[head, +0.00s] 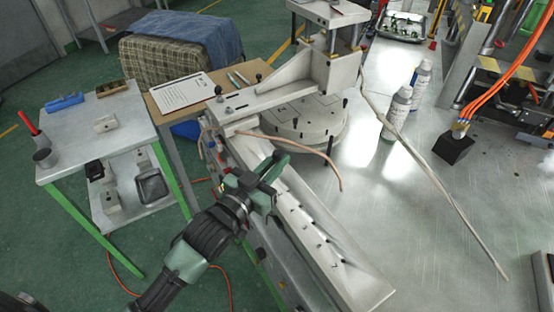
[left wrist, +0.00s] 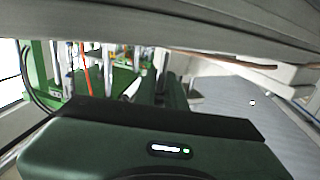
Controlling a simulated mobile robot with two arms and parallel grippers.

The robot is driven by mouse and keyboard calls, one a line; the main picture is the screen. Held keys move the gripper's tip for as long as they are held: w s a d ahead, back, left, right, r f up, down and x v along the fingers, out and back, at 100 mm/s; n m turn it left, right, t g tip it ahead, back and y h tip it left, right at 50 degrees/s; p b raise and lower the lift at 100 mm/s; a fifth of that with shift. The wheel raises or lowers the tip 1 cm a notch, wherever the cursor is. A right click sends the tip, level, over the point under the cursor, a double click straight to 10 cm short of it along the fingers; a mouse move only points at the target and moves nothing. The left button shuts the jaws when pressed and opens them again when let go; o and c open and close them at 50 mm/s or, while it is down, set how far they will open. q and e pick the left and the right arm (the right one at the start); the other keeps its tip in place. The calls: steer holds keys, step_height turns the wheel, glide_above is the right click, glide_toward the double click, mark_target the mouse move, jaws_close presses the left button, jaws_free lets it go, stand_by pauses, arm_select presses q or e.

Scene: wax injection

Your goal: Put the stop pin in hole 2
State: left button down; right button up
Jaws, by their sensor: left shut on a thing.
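My left gripper (head: 271,174) is over the upper part of the long pale slotted bar (head: 352,278). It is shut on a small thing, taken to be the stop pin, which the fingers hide. Several small dark holes run down the bar's top face below and right of the gripper, with small marks beside them. I cannot read which mark is number 2. Whether the held thing touches the bar cannot be told. In the left wrist view the green gripper body (left wrist: 150,150) fills the bottom, and no pin is clear. My right gripper is not in view.
A round plate (head: 300,122) with upright dark pins stands behind the bar. A thin brown hose (head: 310,155) arcs close to the gripper. Two white bottles (head: 397,108) stand on the metal table (head: 440,200). A small side table (head: 75,122) is at left.

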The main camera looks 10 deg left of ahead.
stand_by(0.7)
arm_select(q)
steer(key=shift+f+b, duration=0.65)
steer(key=shift+f, duration=0.95)
steer(key=c, duration=1.4)
jaws_free()
steer(key=shift+s+a+f, duration=0.15)
steer(key=shift+s+a, duration=0.05)
steer(key=shift+s, duration=0.3)
steer(key=b+v, duration=0.2)
steer(key=v, duration=0.4)
steer(key=shift+s+a, duration=0.1)
steer(key=shift+s, duration=0.25)
